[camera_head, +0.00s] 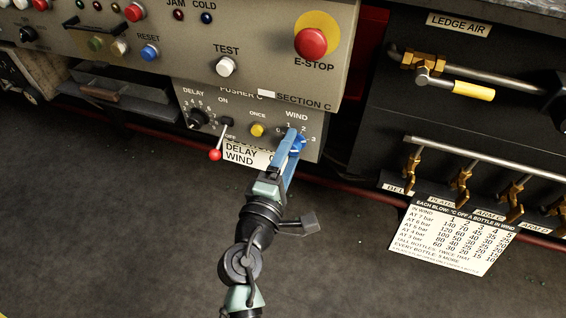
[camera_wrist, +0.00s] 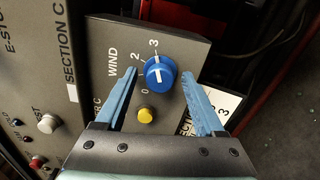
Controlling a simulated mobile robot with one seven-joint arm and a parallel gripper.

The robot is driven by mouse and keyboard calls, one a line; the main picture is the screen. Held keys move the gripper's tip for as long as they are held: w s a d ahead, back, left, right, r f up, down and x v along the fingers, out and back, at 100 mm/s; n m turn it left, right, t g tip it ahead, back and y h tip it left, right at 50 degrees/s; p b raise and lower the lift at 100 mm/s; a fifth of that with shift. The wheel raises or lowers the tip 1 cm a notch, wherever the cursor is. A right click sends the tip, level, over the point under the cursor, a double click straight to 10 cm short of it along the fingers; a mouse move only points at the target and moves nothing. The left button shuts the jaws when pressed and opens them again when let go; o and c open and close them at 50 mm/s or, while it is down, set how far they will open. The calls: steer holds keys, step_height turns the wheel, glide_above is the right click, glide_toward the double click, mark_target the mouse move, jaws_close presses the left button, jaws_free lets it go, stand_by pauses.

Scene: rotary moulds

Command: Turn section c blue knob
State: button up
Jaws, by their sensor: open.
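The blue knob (camera_head: 298,145) sits on the lower Section C panel under the word WIND, with a scale from 0 to 3 around it. In the wrist view the knob (camera_wrist: 160,70) is near the middle, and its white line runs up toward the 3; its exact setting is hard to read. My gripper (camera_head: 291,143) is open, and its two blue fingers reach toward the panel. In the wrist view the gripper (camera_wrist: 159,75) has one finger on each side of the knob, with a visible gap on both sides.
A yellow ONCE button (camera_head: 257,130) and a red-tipped lever (camera_head: 216,154) are left of the knob. A red E-STOP (camera_head: 311,42) is above. Brass valves (camera_head: 464,172) and a printed chart (camera_head: 451,233) are at right. The floor in front is clear.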

steer(key=p+v, duration=0.1)
steer(key=v, duration=1.1)
steer(key=shift+s+p, duration=0.35)
steer(key=shift+p, duration=0.05)
steer(key=shift+a, duration=0.15)
